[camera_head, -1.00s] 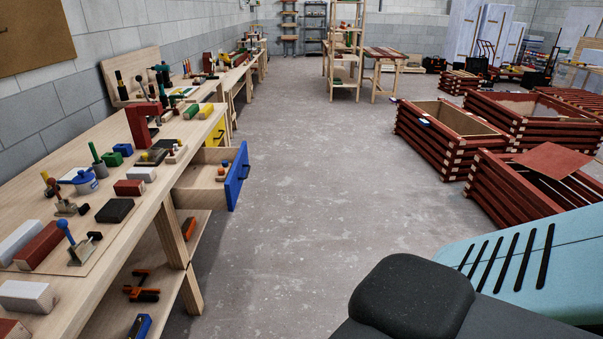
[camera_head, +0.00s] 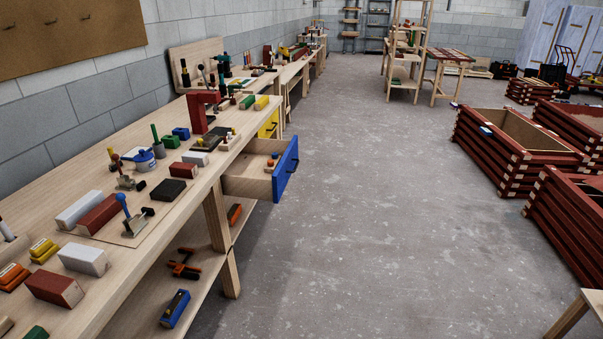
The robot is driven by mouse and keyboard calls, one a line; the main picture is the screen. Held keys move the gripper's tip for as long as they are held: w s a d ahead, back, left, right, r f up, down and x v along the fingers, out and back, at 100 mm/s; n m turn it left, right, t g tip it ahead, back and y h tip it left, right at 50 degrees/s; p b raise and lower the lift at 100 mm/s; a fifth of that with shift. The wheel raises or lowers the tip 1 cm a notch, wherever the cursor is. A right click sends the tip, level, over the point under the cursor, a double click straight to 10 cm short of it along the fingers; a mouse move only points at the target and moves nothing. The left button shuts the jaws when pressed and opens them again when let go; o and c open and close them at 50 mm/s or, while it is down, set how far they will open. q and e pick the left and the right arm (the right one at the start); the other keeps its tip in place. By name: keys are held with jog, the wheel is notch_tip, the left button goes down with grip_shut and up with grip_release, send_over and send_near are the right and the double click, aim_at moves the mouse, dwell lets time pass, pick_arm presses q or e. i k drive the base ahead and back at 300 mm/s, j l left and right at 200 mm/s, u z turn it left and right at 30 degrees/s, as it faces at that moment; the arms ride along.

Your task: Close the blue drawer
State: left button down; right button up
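The blue drawer (camera_head: 285,169) is under the near workbench's top and stands pulled out toward the right. Its front is blue with a dark handle, and its wooden box is open at the top. A few small items (camera_head: 272,161) lie inside it. A yellow drawer front (camera_head: 269,124) shows just beyond it, under the same bench top. Neither of my grippers is in view.
The long workbench (camera_head: 100,176) runs along the left wall, covered with blocks, clamps and tools. Its lower shelf holds a few tools. Red slatted crates (camera_head: 520,130) stand at the right. The concrete floor (camera_head: 370,190) between is clear.

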aim_at(247, 162)
jog(key=i+l+u, duration=0.15)
jog(key=i, duration=0.4)
jog(key=i+l+u, duration=0.15)
jog(key=i, duration=0.45)
jog(key=i+l+u, duration=0.2)
jog(key=i+l, duration=0.25)
jog(key=i+l+u, duration=0.15)
jog(key=i+l, duration=0.25)
jog(key=i, duration=0.2)
